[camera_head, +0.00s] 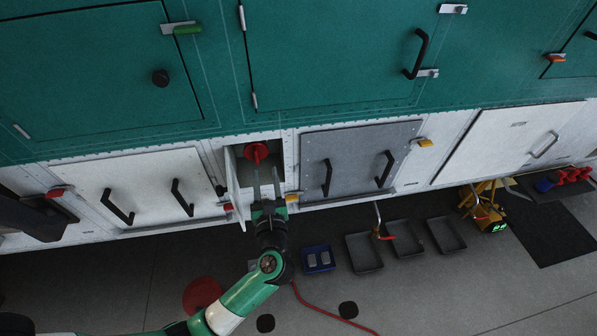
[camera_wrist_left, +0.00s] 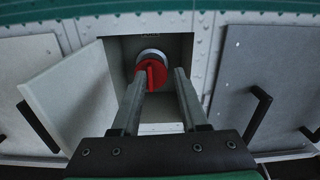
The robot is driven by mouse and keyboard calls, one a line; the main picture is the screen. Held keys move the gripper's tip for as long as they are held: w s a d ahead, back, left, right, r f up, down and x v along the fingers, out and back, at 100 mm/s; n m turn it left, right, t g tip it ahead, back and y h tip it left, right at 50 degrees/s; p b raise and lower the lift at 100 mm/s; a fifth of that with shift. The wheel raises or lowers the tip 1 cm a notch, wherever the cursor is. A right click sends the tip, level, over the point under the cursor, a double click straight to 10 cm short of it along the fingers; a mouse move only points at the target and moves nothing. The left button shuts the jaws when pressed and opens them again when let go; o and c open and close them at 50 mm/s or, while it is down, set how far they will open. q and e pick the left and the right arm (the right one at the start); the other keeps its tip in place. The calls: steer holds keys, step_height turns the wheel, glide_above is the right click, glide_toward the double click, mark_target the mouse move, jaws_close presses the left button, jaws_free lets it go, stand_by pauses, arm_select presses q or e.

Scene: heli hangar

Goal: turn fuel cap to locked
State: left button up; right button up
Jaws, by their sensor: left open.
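The red fuel cap (camera_head: 256,152) sits inside a small open recess in the white lower panel. It also shows in the left wrist view (camera_wrist_left: 151,73), with a raised grip bar standing roughly upright and a pale metal collar behind it. My left gripper (camera_head: 266,172) is open, its two fingers pointing into the recess just below the cap. In the left wrist view the fingers lie on either side of the cap's lower part, and I cannot tell whether they touch it. The small recess door (camera_head: 236,181) stands open on the left. My right gripper is not in view.
Below, dark trays (camera_head: 363,252), a blue bin (camera_head: 318,259) and a yellow device (camera_head: 488,211) stand on the floor. A red hose (camera_head: 325,312) lies there.

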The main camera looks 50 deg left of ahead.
arm_select(q)
steer(key=b, duration=0.2)
glide_toward(257, 159)
steer(key=v, duration=0.3)
steer(key=shift+m, duration=0.3)
steer(key=x, duration=1.1)
steer(key=shift+w+a+r, duration=0.1)
steer(key=shift+w+a, duration=0.05)
steer(key=shift+a, duration=0.2)
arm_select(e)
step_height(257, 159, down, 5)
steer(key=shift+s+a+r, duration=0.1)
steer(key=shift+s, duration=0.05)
arm_select(q)
jaws_close()
